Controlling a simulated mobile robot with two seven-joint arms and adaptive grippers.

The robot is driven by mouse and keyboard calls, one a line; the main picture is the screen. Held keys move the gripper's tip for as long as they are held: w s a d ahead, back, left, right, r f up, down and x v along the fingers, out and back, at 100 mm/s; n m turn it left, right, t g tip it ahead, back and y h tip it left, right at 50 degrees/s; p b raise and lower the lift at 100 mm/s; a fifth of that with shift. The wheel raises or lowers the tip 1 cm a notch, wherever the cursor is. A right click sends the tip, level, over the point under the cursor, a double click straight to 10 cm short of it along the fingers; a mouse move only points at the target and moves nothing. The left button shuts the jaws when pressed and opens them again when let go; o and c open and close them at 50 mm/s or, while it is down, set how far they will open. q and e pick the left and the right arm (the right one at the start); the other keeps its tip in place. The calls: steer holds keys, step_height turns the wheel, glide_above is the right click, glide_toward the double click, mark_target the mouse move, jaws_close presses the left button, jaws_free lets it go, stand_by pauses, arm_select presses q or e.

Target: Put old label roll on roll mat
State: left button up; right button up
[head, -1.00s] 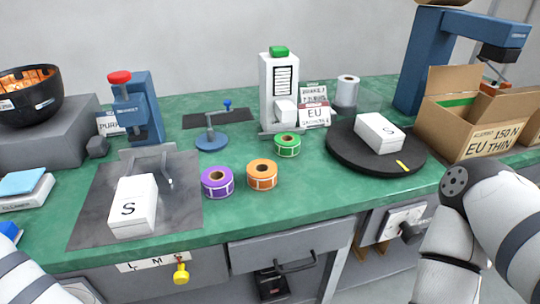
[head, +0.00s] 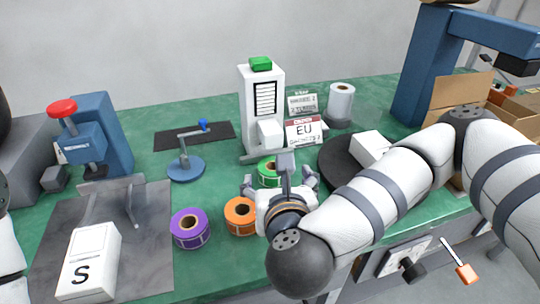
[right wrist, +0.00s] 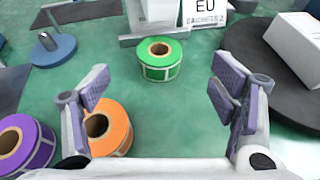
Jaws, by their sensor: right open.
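Three label rolls lie on the green bench: purple (head: 190,229), orange (head: 240,217) and green (head: 267,171). Which is the old one is not marked. My right gripper (head: 280,181) is open and empty above the bench, partly covering the green roll in the head view. In the right wrist view the green roll (right wrist: 161,60) lies ahead, between the open fingers' lines and apart from them. The orange roll (right wrist: 108,128) is partly hidden by the left finger. A dark flat mat (head: 222,131) lies at the back; I cannot tell if it is the roll mat. My left gripper is out of view.
A white label printer (head: 262,108) with an EU card (head: 305,131) stands behind the green roll. A white roll (head: 340,101) stands farther right. A black turntable (head: 333,164) carries a white box. A blue stand (head: 186,167) and a press (head: 85,135) are left.

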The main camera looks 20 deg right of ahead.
mark_target(272, 164)
steer(key=x, duration=0.7)
steer(key=f+x, duration=0.1)
steer(key=x, duration=0.3)
steer(key=c, duration=1.3)
